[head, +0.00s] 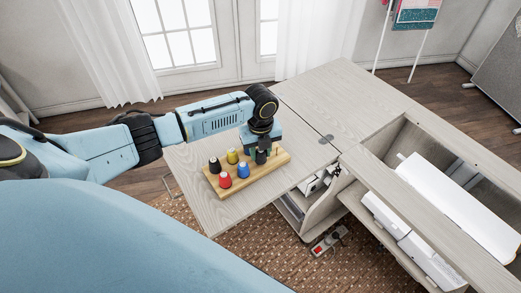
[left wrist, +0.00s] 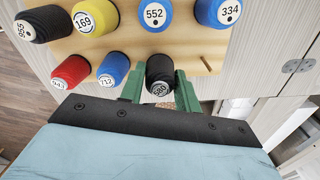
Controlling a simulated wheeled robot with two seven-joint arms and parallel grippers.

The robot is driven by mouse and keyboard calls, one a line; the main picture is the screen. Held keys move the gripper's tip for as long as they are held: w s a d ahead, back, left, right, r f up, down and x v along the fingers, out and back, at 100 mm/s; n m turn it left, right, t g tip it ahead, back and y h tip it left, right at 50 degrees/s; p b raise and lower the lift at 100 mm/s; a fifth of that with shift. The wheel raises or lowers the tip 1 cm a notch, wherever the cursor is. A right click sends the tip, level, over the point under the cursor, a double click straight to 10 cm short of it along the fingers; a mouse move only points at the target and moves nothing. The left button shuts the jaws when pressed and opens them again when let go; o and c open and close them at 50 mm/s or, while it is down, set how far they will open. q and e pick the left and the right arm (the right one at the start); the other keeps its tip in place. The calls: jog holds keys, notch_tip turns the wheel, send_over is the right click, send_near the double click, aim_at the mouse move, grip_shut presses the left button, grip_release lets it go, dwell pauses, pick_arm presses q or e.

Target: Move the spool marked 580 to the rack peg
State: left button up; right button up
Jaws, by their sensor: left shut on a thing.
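The black spool marked 580 (left wrist: 160,80) is between the green fingers of my left gripper (left wrist: 160,90), which is shut on it. In the head view, this dark spool (head: 261,157) shows under my left gripper (head: 261,150), over the right part of the wooden rack (head: 250,178). I cannot tell whether its base touches the rack. A thin bare peg (left wrist: 207,65) stands on the rack to the right of the spool in the left wrist view. My right gripper is not in view.
The rack also holds a red spool (head: 225,180), a yellow one (head: 232,156), a black one (head: 214,165) and blue ones, including 712 (left wrist: 113,68), 552 (left wrist: 155,14) and 334 (left wrist: 226,11). The pale cabinet top (head: 215,212) is clear around the rack. An open compartment lies right.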

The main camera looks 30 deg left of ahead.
pick_arm(q)
jog(key=shift+f, duration=0.15)
jog(key=o, duration=1)
jog(key=shift+o, duration=0.2)
notch_tip(320, 180, up, 14)
jog(key=p, duration=0.1)
jog(key=shift+f, duration=0.25)
